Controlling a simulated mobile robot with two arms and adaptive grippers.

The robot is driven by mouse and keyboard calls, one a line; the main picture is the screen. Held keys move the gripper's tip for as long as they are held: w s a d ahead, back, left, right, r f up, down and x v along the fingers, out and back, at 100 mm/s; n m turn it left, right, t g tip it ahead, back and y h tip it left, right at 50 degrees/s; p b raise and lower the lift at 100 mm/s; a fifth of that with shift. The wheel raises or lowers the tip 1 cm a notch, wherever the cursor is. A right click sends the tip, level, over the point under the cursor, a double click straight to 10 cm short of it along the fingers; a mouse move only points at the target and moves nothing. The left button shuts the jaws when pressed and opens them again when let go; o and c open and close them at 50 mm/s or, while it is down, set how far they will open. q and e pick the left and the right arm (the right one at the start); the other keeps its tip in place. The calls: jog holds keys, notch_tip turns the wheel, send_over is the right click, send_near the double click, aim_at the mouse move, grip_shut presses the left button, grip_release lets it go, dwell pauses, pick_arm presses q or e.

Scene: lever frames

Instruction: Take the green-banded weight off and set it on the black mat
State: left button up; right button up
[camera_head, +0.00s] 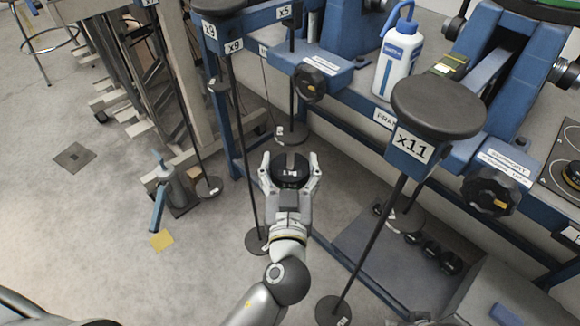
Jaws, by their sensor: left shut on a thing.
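My left gripper (290,163) is shut on a dark round weight (290,177) with white lettering, one finger at each side. The weight is at the lower end of the frame's middle, close below a hanging rod with a dark disc (291,134). I cannot tell whether the weight touches that disc. No green band shows on the held weight from here. I cannot make out a black mat for certain; a dark grey platform (385,275) lies low under the frame. My right gripper is out of view.
A blue lever frame with an x11 plate (411,146) and a large dark round pad (438,106) stands at the right. Several dark weights (430,249) lie on the low platform. A white-blue bottle (397,62) stands on the frame. Thin rods hang nearby. Open floor lies left.

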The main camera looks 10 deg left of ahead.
pick_arm(q)
jog(key=shift+r, duration=0.25)
jog(key=shift+s, duration=0.2)
